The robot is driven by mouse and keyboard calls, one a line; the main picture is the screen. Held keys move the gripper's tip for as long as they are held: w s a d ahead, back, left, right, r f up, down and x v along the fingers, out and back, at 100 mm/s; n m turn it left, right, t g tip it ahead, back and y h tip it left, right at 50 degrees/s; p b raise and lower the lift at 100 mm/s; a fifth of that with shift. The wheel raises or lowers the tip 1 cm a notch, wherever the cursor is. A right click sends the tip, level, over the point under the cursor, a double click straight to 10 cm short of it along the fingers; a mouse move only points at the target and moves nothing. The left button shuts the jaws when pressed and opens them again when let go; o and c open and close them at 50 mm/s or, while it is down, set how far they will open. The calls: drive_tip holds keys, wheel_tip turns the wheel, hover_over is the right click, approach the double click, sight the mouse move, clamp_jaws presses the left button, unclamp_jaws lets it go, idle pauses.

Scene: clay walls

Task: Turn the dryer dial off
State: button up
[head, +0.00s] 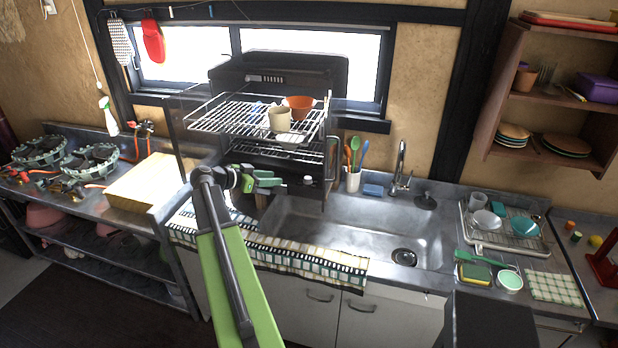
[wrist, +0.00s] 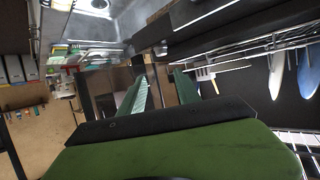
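The dryer (head: 316,70) is a dark dish dryer behind the sink, its lid raised. A small pale round knob (head: 308,180), which looks like the dial, sits low on its dark front; I cannot read its setting. My gripper (head: 279,182) is in front of the lower dryer, a little left of the knob and apparently apart from it, with its fingers pointing right. In the wrist view my gripper (wrist: 155,78) shows two green fingers spread apart with nothing held between them.
The wire rack (head: 225,118) juts out above my gripper, holding a beige cup (head: 280,119) and an orange bowl (head: 299,103). A utensil cup (head: 353,181) stands right of the dryer. The sink (head: 340,228) is empty below; a checked towel (head: 270,252) lies along its front.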

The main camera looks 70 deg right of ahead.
sight(306, 178)
drive_tip(key=b+x, duration=0.2)
drive_tip(key=x, duration=0.3)
drive_tip(key=b+x, duration=0.2)
drive_tip(key=x, duration=0.3)
drive_tip(key=b+x, duration=0.2)
drive_tip(key=x, duration=0.4)
drive_tip(key=shift+w+d+f, duration=0.2)
drive_tip(key=shift+w+f, duration=0.05)
